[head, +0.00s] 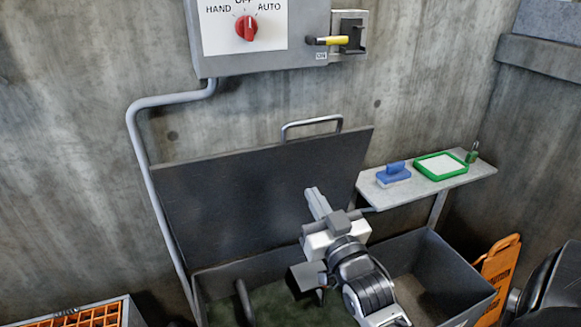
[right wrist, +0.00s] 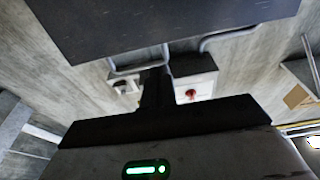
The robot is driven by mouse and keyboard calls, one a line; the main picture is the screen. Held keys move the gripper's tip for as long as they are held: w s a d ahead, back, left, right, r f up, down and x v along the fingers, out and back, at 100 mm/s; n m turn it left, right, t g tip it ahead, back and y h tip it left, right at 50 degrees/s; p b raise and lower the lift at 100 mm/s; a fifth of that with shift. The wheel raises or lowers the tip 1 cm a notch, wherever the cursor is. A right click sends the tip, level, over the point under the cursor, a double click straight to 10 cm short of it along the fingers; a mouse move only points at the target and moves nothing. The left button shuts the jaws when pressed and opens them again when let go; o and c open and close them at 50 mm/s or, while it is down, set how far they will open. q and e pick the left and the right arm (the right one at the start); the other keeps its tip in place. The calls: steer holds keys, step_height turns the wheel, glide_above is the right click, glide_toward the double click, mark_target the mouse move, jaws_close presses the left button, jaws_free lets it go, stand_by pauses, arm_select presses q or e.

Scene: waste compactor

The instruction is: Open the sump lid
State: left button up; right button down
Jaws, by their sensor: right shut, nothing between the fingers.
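The sump lid (head: 250,190) is a dark flat panel standing raised, leaning back near the concrete wall, with a grey bar handle (head: 312,125) on its top edge. The open sump box (head: 445,265) lies below it, with murky green inside at left. My right gripper (head: 314,198) is shut and empty, in front of the lid's right part and below the handle. I cannot tell whether it touches the lid. In the right wrist view the shut fingers (right wrist: 155,88) point toward the dark lid (right wrist: 160,22). My left gripper is not in view.
A control box (head: 250,62) with a red knob and a yellow-handled switch hangs above the lid. A shelf (head: 455,182) at right holds a blue item, a green-framed board and a padlock. An orange sign (head: 497,265) stands right, an orange crate (head: 95,315) front left.

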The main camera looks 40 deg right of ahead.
mark_target(286, 147)
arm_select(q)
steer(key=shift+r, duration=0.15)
arm_select(e)
steer(key=x, duration=1.3)
arm_select(q)
steer(key=shift+p, duration=0.3)
